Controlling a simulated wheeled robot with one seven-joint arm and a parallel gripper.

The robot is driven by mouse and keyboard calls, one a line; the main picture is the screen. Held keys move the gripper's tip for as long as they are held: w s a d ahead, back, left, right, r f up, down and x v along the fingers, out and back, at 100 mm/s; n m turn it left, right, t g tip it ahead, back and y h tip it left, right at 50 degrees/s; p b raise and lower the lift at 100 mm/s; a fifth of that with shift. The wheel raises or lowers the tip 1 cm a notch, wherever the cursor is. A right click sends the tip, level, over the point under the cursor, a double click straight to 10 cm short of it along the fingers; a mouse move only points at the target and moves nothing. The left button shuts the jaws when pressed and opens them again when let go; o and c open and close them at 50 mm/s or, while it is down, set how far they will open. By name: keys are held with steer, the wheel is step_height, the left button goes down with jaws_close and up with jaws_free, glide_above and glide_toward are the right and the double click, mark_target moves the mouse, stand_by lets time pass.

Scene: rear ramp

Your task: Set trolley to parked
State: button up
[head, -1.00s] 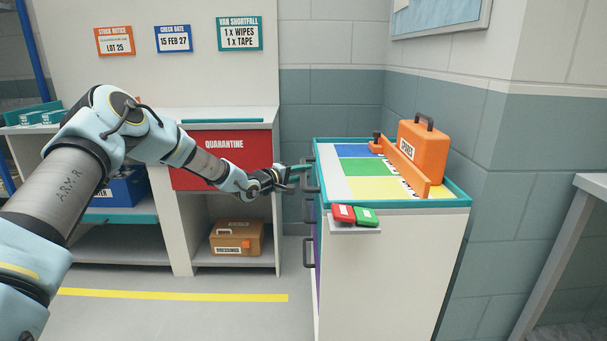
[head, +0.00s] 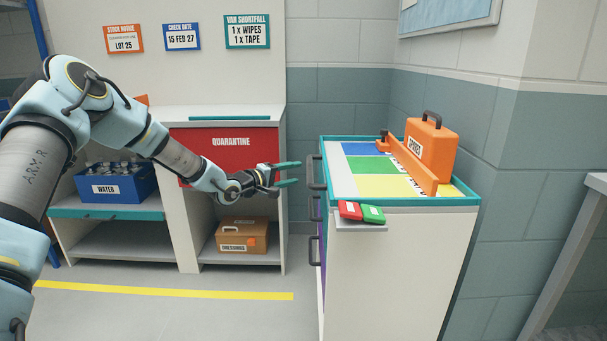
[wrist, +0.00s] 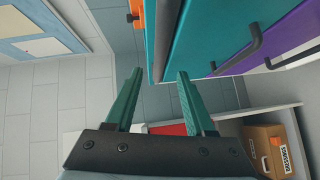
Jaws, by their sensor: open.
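The trolley (head: 405,270) is a white cabinet with a teal-rimmed top, standing right of centre in the head view. Its top has blue, green and yellow panels. Dark handles (head: 316,172) line its left side, and the wrist view shows its teal and purple drawer fronts (wrist: 205,35). The trolley's wheels are out of view.
An orange case (head: 432,150) and an orange bar (head: 413,165) sit on the trolley top. Behind are a red quarantine panel (head: 235,145), a dressings box (head: 242,235) and a blue water crate (head: 118,187). A wall is close on the right. The floor left of the trolley is clear.

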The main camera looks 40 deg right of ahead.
steer(key=shift+s+a+r, duration=0.1)
steer(key=shift+a+r, duration=0.05)
steer(key=shift+a, duration=0.6)
steer(key=shift+s+a+r, duration=0.1)
steer(key=shift+a, duration=0.65)
